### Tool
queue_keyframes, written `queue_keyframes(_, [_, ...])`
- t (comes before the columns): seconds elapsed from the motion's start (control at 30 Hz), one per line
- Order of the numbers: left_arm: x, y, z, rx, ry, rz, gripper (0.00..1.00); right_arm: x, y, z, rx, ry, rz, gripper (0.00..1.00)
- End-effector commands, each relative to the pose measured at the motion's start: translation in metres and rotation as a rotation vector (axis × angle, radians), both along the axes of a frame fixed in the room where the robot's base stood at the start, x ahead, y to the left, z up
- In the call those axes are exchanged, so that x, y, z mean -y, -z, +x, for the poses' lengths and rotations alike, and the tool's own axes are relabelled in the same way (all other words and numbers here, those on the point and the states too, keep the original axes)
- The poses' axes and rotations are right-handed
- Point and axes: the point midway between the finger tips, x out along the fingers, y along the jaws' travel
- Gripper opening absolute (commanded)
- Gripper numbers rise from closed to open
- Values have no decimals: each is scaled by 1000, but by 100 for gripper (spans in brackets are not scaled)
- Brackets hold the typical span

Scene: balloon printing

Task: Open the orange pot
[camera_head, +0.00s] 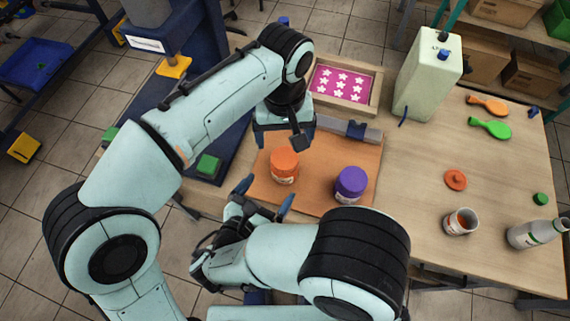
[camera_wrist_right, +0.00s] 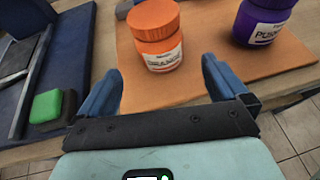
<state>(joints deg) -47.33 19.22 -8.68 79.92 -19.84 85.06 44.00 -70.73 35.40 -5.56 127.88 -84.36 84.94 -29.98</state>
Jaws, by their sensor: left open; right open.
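The orange pot (camera_head: 285,168) stands upright on the orange-brown board, with its orange lid on. In the right wrist view the pot (camera_wrist_right: 160,45) shows a white label and sits beyond my fingers. My left gripper (camera_head: 284,136) is open and points down just behind and above the pot, apart from it as far as I can tell. My right gripper (camera_head: 267,193) is open in front of the pot. Its two blue fingers (camera_wrist_right: 165,85) point toward the pot, with nothing between them.
A purple pot (camera_head: 350,185) stands right of the orange pot on the board (camera_head: 310,203). A loose orange lid (camera_head: 456,180), an open white pot (camera_head: 460,222) and a bottle (camera_head: 535,233) are at the right. A white tank (camera_head: 428,75) and a star-pattern frame (camera_head: 374,95) stand behind.

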Motion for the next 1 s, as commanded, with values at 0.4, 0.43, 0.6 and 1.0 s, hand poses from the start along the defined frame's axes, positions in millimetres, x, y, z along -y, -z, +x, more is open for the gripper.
queue_keyframes(0.4, [0, 1, 0, -1, 1, 0, 90, 33, 30, 63, -3, 3, -1, 100])
queue_keyframes(0.43, [0, 1, 0, -1, 1, 0, 90, 34, 32, 66, -3, 1, -1, 100])
queue_keyframes(0.6, [0, 1, 0, -1, 1, 0, 90, 39, 36, 77, -1, 1, -1, 100])
queue_keyframes(1.0, [0, 1, 0, -1, 1, 0, 90, 40, 37, 79, -2, 0, 0, 77])
